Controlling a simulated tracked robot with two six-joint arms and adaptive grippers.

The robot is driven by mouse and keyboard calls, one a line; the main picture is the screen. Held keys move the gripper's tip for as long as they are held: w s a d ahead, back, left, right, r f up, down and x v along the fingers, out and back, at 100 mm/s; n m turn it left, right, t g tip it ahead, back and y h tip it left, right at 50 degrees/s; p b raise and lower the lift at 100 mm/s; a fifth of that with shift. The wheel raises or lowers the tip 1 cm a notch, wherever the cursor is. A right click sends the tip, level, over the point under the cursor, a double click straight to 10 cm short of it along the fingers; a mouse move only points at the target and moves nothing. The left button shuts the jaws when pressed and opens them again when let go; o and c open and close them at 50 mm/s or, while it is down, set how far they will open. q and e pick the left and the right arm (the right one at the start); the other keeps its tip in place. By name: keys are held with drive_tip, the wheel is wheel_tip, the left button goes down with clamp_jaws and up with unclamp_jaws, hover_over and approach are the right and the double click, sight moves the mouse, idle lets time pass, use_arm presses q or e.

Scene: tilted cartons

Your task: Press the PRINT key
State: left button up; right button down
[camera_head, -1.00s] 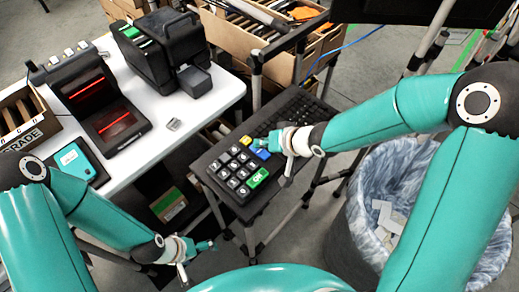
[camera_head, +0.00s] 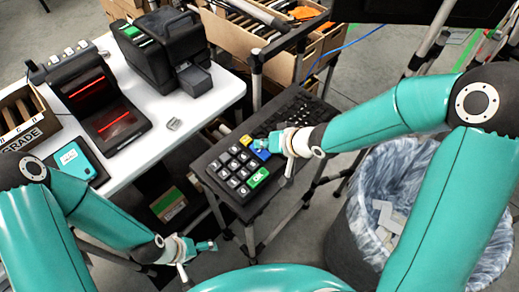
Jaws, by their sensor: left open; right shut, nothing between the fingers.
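A black keypad (camera_head: 222,186) with large keys stands on a small stand, in front of a black keyboard (camera_head: 305,108). Its keys are mostly black, with a yellow key (camera_head: 246,140), a blue key (camera_head: 261,152) and a green key (camera_head: 258,178). The print on most keys is too small to read, so I cannot tell which is PRINT. My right gripper (camera_head: 270,143) is shut and empty, its tips at or just above the blue key; contact cannot be told. My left gripper (camera_head: 206,246) is open and empty, low in front of the stand, away from the keypad.
A white table (camera_head: 200,110) at the left holds a black printer-like machine (camera_head: 165,45), a scanner with red lights (camera_head: 115,122) and a teal box (camera_head: 75,160). A lined bin (camera_head: 400,185) stands at the right. Cartons (camera_head: 275,50) stand behind.

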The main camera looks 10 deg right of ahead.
sight(262, 151)
drive_tip(key=shift+f+b, duration=0.3)
drive_tip(key=shift+f, duration=0.25)
idle(0.6)
drive_tip(key=shift+r, duration=0.1)
drive_tip(key=shift+r+p, duration=0.75)
drive_tip(key=shift+p, duration=0.15)
wheel_tip(262, 151, up, 5)
drive_tip(key=p, duration=0.5)
idle(0.4)
idle(0.5)
